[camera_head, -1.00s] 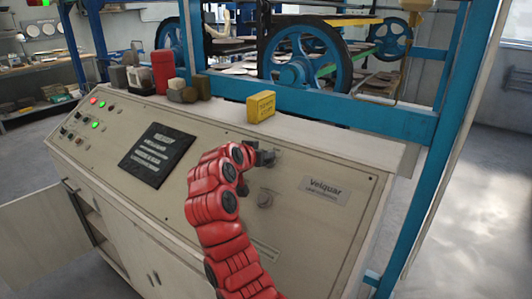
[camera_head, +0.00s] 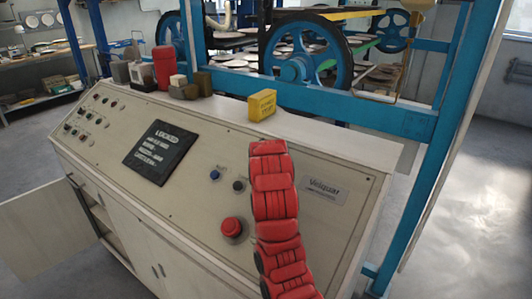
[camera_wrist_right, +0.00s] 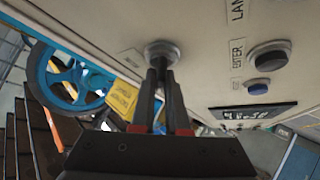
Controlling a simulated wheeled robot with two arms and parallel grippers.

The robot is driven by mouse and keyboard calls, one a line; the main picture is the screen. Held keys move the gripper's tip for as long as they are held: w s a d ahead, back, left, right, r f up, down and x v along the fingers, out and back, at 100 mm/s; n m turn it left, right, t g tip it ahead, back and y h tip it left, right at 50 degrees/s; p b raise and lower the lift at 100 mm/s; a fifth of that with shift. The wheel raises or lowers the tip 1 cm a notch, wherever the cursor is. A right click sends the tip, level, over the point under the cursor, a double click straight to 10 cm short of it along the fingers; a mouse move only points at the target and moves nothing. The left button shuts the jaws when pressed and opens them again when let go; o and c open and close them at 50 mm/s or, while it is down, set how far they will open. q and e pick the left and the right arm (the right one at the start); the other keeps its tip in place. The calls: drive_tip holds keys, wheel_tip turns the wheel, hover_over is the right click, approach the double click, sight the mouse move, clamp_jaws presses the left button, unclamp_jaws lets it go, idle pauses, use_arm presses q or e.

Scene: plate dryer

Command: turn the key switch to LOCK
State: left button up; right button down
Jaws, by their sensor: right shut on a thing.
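The key switch (camera_wrist_right: 161,48) shows in the right wrist view as a round metal collar on the beige panel. My right gripper (camera_wrist_right: 160,77) has its two dark fingers close together on the part at the collar's centre. It is shut on the key switch. The fingers hide the key, so I cannot read its position. In the head view my red right arm covers the gripper and the switch. My left gripper is in neither view.
The beige console (camera_head: 105,172) also bears a red mushroom button (camera_head: 231,227), a blue button (camera_head: 214,174), a dark button (camera_head: 239,185) and a dark display (camera_head: 159,152). A yellow box (camera_head: 261,105) stands on its top ledge. A blue frame (camera_head: 390,118) rises behind.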

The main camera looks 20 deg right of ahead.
drive_tip(key=shift+n, duration=0.4)
drive_tip(key=c, duration=0.9)
unclamp_jaws()
drive_tip(key=b+v, duration=0.1)
drive_tip(key=v, duration=0.4)
drive_tip(key=shift+s+r, duration=0.1)
drive_tip(key=shift+r, duration=0.05)
drive_tip(key=p+v, duration=0.9)
drive_tip(key=v, duration=0.3)
drive_tip(key=shift+d+r+p, duration=0.1)
drive_tip(key=shift+d+p, duration=0.05)
drive_tip(key=shift+p, duration=0.2)
